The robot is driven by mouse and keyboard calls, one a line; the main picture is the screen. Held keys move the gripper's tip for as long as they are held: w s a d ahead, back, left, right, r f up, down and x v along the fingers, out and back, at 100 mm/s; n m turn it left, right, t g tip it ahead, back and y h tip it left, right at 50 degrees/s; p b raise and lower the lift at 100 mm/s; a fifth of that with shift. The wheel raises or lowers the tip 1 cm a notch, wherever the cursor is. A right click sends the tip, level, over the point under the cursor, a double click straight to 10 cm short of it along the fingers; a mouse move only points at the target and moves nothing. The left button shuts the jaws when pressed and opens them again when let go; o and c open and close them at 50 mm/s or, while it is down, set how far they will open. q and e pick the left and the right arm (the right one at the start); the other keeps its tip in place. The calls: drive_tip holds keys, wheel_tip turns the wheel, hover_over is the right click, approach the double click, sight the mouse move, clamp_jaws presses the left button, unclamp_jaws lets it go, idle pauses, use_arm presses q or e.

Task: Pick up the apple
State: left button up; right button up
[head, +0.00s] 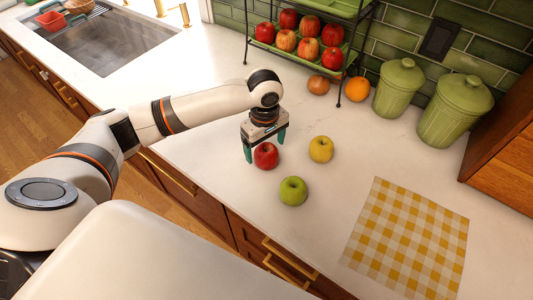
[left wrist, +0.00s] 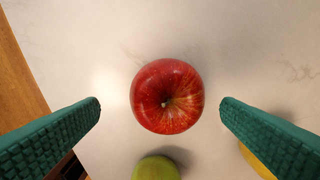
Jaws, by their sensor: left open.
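A red apple (head: 265,156) sits on the white counter, with a yellow apple (head: 321,149) and a green apple (head: 293,191) close by. My left gripper (head: 265,153) points down over the red apple, its teal fingers spread to either side. In the left wrist view the red apple (left wrist: 167,97) lies centred between the open fingers (left wrist: 160,108), with a gap on each side. The green apple (left wrist: 161,168) and the yellow apple (left wrist: 257,162) show partly at the lower edge. My right gripper is not in view.
A two-tier rack (head: 303,62) holds several red apples at the back. An onion (head: 318,85), an orange (head: 357,89) and two green canisters (head: 399,88) (head: 455,110) stand nearby. A yellow checked cloth (head: 408,240) lies at right. The sink (head: 105,42) is at upper left.

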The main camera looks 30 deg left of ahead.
sight(266, 149)
use_arm(q)
drive_tip(key=f, duration=0.2)
drive_tip(key=f+p, duration=0.1)
drive_tip(key=shift+w+f, duration=0.3)
drive_tip(key=shift+f, duration=0.6)
drive_tip(key=shift+c, duration=1.1)
drive_tip(key=c, duration=0.9)
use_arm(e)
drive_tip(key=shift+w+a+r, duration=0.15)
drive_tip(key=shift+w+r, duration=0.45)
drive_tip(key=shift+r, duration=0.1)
